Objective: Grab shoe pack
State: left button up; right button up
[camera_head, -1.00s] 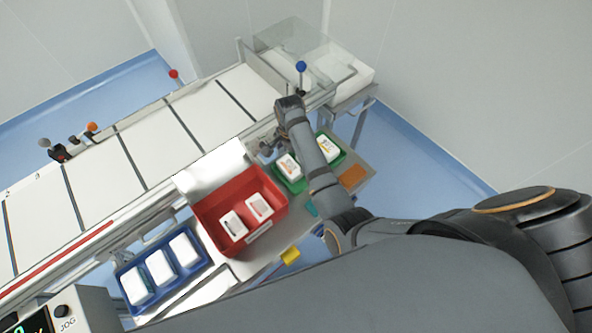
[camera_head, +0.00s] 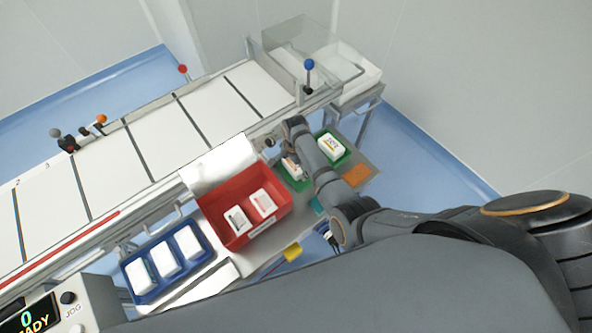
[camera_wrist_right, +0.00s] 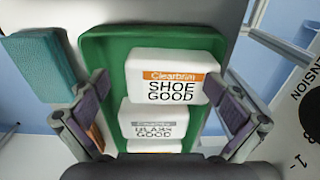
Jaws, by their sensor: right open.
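The shoe pack (camera_wrist_right: 172,76) is a white block with an orange band and "SHOE GOOD" print, lying in a green tray (camera_wrist_right: 97,50) in the right wrist view. My right gripper (camera_wrist_right: 160,92) is open, with one finger on each side of the shoe pack; I cannot tell whether they touch it. A grey-banded glass pack (camera_wrist_right: 155,122) lies just below it in that view. In the head view, the pack (camera_head: 291,169) by my right gripper is partly hidden by my arm. My left gripper is not in view.
A red bin (camera_head: 218,204) with two packs and a blue tray (camera_head: 135,292) with several white packs stand left of the green tray. A teal block (camera_wrist_right: 40,68) lies beside the green tray. An orange pad (camera_head: 358,175) is to the right. The conveyor (camera_head: 165,135) runs behind.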

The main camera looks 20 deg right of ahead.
jog(key=shift+s+d+f, duration=0.15)
jog(key=shift+s+f, duration=0.5)
jog(key=shift+s, duration=0.05)
jog(key=shift+c, duration=0.4)
jog(key=shift+w, duration=0.15)
jog(key=c, duration=0.7)
jog(key=shift+r, duration=0.1)
jog(key=c, duration=1)
